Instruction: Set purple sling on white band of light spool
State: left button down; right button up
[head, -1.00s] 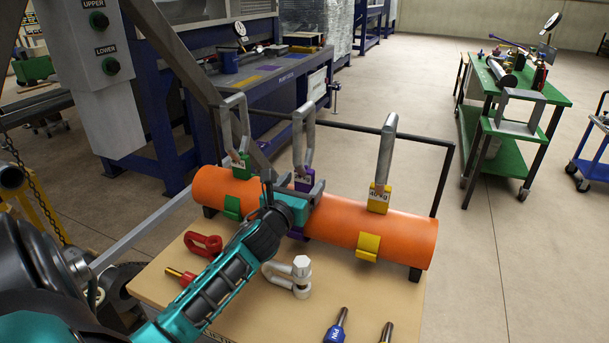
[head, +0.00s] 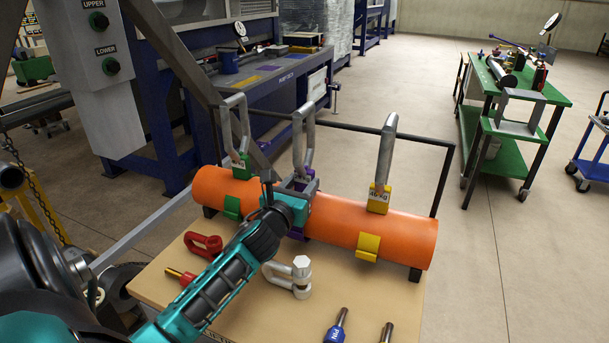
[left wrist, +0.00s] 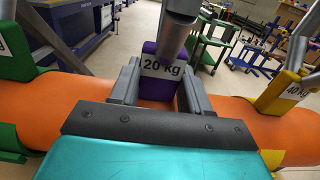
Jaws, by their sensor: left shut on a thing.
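The purple sling has a purple block marked 20 kg (left wrist: 162,75) and a grey strap loop (head: 309,135) standing up from it. It sits at the middle of an orange pipe (head: 335,218), with its lower purple part mostly hidden by my gripper. My left gripper (head: 300,184) is shut on the purple block; in the left wrist view its grey fingers (left wrist: 160,88) flank the block's two sides. No spool with a white band can be made out in these views. My right gripper is not in view.
A green sling (head: 241,165) is left of the purple one and a yellow sling (head: 380,197) is right of it. The wooden table (head: 240,303) holds a red shackle (head: 205,243), a grey shackle (head: 295,275) and pins. A green cart (head: 525,130) stands far right across open floor.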

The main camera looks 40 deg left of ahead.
aim_at(301, 172)
pick_arm(q)
jog(key=shift+r+p, duration=1.5)
jog(key=shift+r, duration=0.1)
jog(key=shift+r+p, duration=0.3)
jog(key=shift+r, duration=3.15)
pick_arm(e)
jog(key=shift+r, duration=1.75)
